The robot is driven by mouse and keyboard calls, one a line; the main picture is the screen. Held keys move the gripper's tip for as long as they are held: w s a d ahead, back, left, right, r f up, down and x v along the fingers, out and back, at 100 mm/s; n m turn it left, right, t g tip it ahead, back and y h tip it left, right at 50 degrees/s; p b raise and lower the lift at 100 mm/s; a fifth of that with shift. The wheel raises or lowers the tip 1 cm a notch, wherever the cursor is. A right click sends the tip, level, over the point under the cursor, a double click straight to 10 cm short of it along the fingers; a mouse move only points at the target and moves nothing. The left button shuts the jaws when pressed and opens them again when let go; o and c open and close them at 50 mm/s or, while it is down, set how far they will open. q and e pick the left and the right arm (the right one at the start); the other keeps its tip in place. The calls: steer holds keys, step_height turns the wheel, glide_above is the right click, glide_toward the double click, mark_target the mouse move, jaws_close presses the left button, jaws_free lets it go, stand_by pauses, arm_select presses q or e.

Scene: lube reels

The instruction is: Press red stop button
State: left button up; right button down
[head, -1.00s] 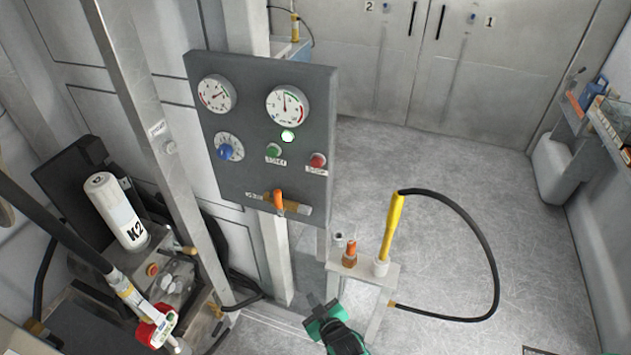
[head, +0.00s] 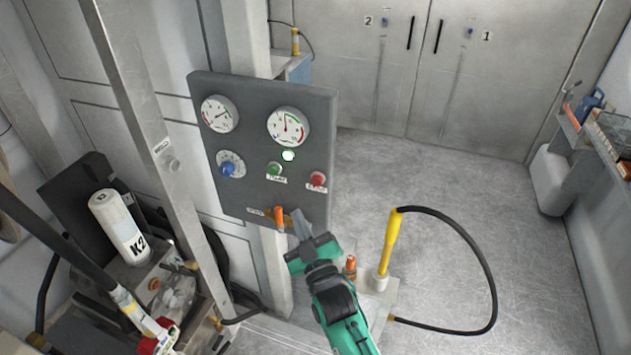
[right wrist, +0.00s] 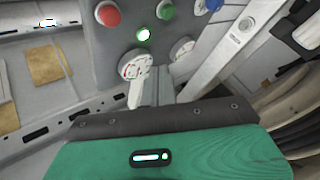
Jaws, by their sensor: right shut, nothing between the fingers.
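The red stop button (head: 317,179) sits at the lower right of the grey control panel (head: 255,185), above a small label. It also shows at the top of the right wrist view (right wrist: 108,13). The green button (head: 274,169) is to its left. My right gripper (head: 299,222) is shut and empty, in front of the panel's lower edge, close to the orange lever (head: 279,218). Its fingertips are below the red button and apart from it in the picture. In the right wrist view the shut fingers (right wrist: 152,88) point toward the panel. My left gripper is not in view.
The panel also carries two gauges (head: 288,127), a blue knob (head: 228,169) and a lit lamp (head: 288,155). A yellow-handled hose (head: 391,243) stands on a small bracket right of my gripper. A metal post (head: 150,150) and a white K2 bottle (head: 118,228) are at left.

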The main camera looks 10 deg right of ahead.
mark_target(317, 180)
steer(key=shift+w, duration=0.1)
steer(key=w+d+b, duration=0.2)
steer(key=w+d, duration=0.2)
steer(key=w, duration=0.3)
steer(key=shift+w+d, duration=0.25)
stand_by(2.2)
steer(key=shift+w+d, duration=0.2)
steer(key=shift+w, duration=0.15)
steer(key=shift+w+d, duration=0.2)
steer(key=shift+w, duration=0.2)
stand_by(0.7)
steer(key=shift+s, duration=0.15)
steer(key=shift+s+a+p, duration=0.3)
steer(key=shift+s+a, duration=0.15)
steer(key=shift+s, duration=0.2)
